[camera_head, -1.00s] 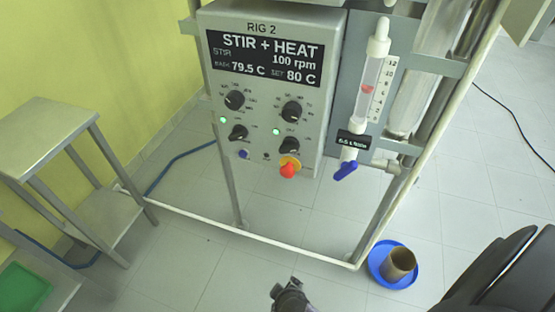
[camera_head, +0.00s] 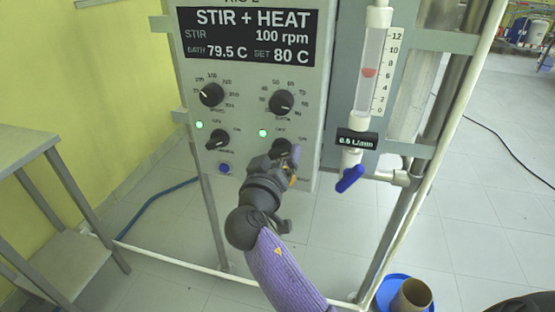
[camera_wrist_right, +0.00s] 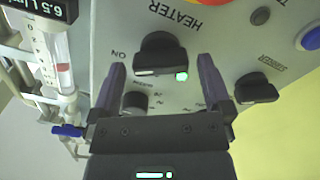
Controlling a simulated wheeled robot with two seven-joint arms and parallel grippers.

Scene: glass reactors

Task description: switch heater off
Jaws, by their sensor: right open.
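The heater switch is a black knob (camera_head: 281,147) at the lower right of the rig's grey control panel (camera_head: 183,78). In the right wrist view the same knob (camera_wrist_right: 160,52) sits by the words HEATER and ON, beside a lit green lamp (camera_wrist_right: 181,76). The lamp also shows lit in the head view (camera_head: 264,133). My right gripper (camera_head: 284,158) is at the panel in front of this knob and partly hides it. In the wrist view its open fingers (camera_wrist_right: 162,78) stand either side of the knob; contact cannot be told. My left gripper is not in view.
A second switch knob (camera_head: 217,139) and blue button (camera_head: 224,168) lie left. Two dials (camera_head: 211,94) (camera_head: 281,102) sit above. The display (camera_head: 248,38) reads 100 rpm, bath 79.5 C, set 80 C. A flowmeter (camera_head: 370,70) with a blue valve (camera_head: 350,178) stands right.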

